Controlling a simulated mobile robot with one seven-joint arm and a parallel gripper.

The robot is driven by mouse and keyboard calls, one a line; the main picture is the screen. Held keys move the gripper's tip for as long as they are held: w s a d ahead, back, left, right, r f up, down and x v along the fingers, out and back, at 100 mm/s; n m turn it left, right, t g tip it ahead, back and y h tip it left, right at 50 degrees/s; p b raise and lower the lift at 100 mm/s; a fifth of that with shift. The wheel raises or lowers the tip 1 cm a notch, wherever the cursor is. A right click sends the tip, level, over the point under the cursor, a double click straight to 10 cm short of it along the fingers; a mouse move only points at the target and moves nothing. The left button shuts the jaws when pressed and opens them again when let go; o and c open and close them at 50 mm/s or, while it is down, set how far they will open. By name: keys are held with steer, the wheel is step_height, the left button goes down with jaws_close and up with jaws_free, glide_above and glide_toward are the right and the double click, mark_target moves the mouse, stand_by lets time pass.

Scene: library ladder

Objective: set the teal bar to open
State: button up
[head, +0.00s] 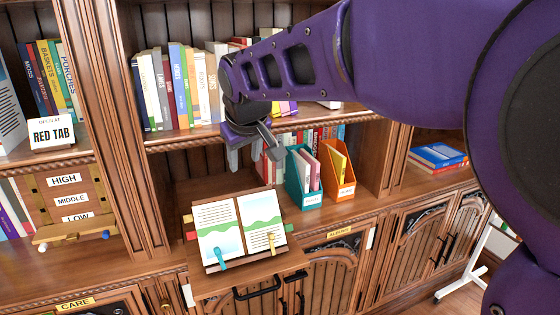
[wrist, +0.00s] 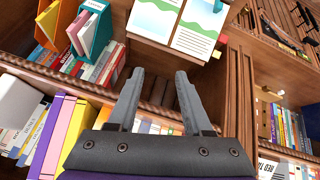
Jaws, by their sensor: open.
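A teal bar (head: 219,258) lies at the lower edge of the left page of an open book (head: 238,228) on a slanted wooden stand. A yellow bar (head: 272,243) sits at the right page. The teal bar looks upright, tilted slightly. My gripper (head: 251,150) is open and empty, above and behind the book, apart from it. In the wrist view my gripper (wrist: 159,74) points toward the shelf, and the book (wrist: 195,25) shows upside down at the top.
Colored tabs stick out from the book's sides. A teal file holder (head: 303,180) and an orange one (head: 338,175) stand right of the book. A sign (head: 51,132) partly reads "RED TAB". A board (head: 70,200) reads high, middle, low. Shelved books (head: 175,85) stand behind the arm.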

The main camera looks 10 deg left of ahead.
steer(key=s+a+f+m+g+h+b, duration=0.1)
steer(key=s+a+f+g, duration=0.1)
steer(key=s+a+f, duration=0.55)
steer(key=b, duration=0.2)
glide_toward(217, 249)
steer(key=x, duration=0.9)
jaws_close()
